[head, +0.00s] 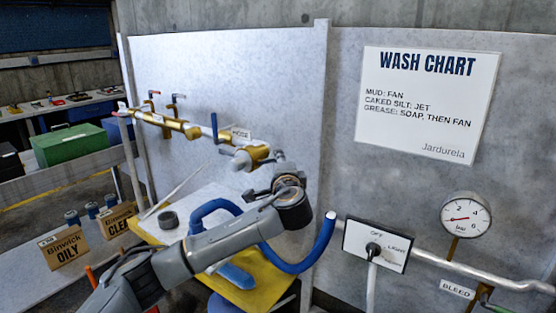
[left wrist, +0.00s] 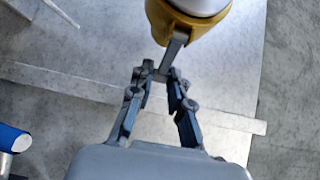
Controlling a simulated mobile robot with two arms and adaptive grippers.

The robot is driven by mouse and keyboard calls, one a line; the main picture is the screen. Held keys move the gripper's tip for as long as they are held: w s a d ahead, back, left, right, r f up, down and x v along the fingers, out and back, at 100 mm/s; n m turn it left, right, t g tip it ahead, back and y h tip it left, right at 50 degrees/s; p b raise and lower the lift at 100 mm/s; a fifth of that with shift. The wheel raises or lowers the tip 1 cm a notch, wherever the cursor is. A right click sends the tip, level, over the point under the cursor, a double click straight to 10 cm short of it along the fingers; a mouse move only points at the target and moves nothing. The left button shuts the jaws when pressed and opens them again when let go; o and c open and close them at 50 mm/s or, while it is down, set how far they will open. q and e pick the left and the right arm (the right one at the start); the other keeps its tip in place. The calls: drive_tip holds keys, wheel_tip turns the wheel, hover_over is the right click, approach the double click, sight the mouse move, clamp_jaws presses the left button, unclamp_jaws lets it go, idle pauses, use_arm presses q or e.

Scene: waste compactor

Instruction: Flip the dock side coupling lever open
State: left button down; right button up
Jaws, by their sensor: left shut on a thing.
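In the left wrist view, a grey lever (left wrist: 174,50) hangs down from a brass-yellow coupling (left wrist: 187,25) with a pale body. My left gripper (left wrist: 163,76) is shut on the lever's lower end, its fingertips below the coupling. In the head view, the brass and white coupling (head: 251,157) sits at the near end of the wall pipe, beside a label partly reading "HOSE". My left arm comes in from the lower left, and its wrist covers most of the gripper and the lever there. My right gripper is not in view.
A blue hose (head: 318,247) loops behind my left arm. A yellow-edged table (head: 262,294) stands below the coupling. At right are a selector panel (head: 377,245), a pressure gauge (head: 466,218) and a pipe. Grey panels close off the back.

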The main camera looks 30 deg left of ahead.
use_arm(q)
drive_tip(key=s+m+h+p, duration=0.1)
drive_tip(key=m+h+p, duration=0.2)
drive_tip(key=h, duration=0.3)
drive_tip(key=s+m+h+p, duration=0.2)
drive_tip(key=m+h+p, duration=0.1)
drive_tip(key=m+h, duration=0.2)
drive_tip(key=s+m+h+p, duration=0.2)
drive_tip(key=m+h+p, duration=0.2)
drive_tip(key=h, duration=0.4)
drive_tip(key=shift+s+d+m, duration=0.25)
drive_tip(key=shift+d+m, duration=0.1)
drive_tip(key=shift+m, duration=0.15)
drive_tip(key=c, duration=1.2)
unclamp_jaws()
drive_tip(key=shift+f+v, duration=0.2)
drive_tip(key=shift+v, duration=2.8)
drive_tip(key=shift+f+v, duration=0.15)
drive_tip(key=shift+v, duration=2.8)
